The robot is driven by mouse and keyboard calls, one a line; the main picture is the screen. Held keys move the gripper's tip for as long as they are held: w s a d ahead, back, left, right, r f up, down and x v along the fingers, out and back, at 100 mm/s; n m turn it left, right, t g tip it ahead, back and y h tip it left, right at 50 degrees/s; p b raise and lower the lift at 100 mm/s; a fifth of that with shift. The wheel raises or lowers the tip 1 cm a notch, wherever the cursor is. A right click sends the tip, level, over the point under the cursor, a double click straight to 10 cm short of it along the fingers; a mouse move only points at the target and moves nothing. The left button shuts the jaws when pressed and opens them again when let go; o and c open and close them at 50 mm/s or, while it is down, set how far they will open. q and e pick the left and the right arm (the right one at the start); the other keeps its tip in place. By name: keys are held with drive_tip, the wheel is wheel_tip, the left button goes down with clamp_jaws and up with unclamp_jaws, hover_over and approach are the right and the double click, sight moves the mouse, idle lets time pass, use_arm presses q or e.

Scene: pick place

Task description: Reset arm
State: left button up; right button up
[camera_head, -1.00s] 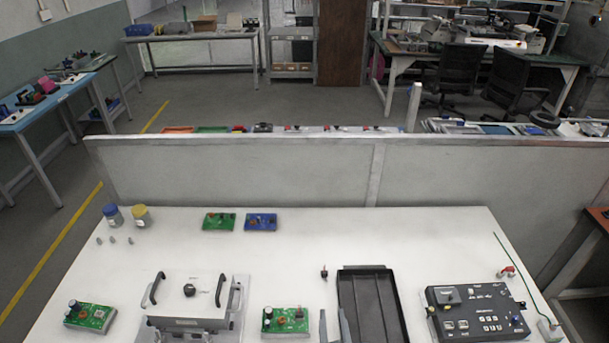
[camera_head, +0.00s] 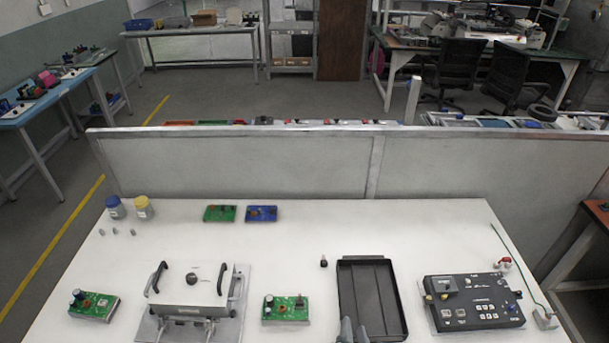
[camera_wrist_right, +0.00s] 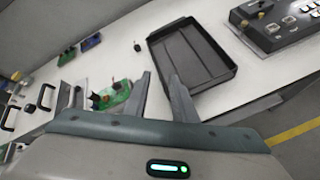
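My right gripper (camera_head: 354,323) is at the front edge of the head view, in front of the near left part of the black tray (camera_head: 372,300). In the right wrist view its two fingers (camera_wrist_right: 161,76) stand apart with nothing between them. The tray (camera_wrist_right: 190,55) lies empty just beyond the fingers in that view. A green circuit board (camera_head: 285,308) lies left of the gripper, apart from it in the head view. My left gripper is not in view.
A silver fixture with black handles (camera_head: 193,290) stands left of centre. A black control box (camera_head: 472,302) is at the right. Another green board (camera_head: 94,305) lies at far left. Two jars (camera_head: 130,208) stand at the back left.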

drive_tip(key=s+d+f+m+g, duration=0.1)
drive_tip(key=s+d+m+g, duration=0.25)
drive_tip(key=s+m, duration=0.45)
drive_tip(key=s+d+f+m+g+y, duration=0.15)
drive_tip(key=s+d+m, duration=0.3)
drive_tip(key=m, duration=0.55)
drive_tip(key=s+d+m+g, duration=0.3)
drive_tip(key=s+m, duration=0.4)
drive_tip(key=m, duration=0.2)
wheel_tip(320, 180, down, 35)
drive_tip(key=s+g+b, duration=0.1)
drive_tip(key=b, duration=0.6)
drive_tip(key=s+d+f+b, duration=0.1)
drive_tip(key=s+f+b, duration=0.1)
drive_tip(key=s+f, duration=0.7)
drive_tip(key=s+d+f+g+b, duration=0.1)
drive_tip(key=s+d+f+b, duration=0.1)
drive_tip(key=s+f, duration=0.7)
wheel_tip(320, 180, down, 6)
drive_tip(key=shift+s+r+n+b, duration=0.15)
drive_tip(key=shift+s+n+b, duration=0.15)
drive_tip(key=shift+b, duration=0.45)
drive_tip(key=shift+h, duration=0.25)
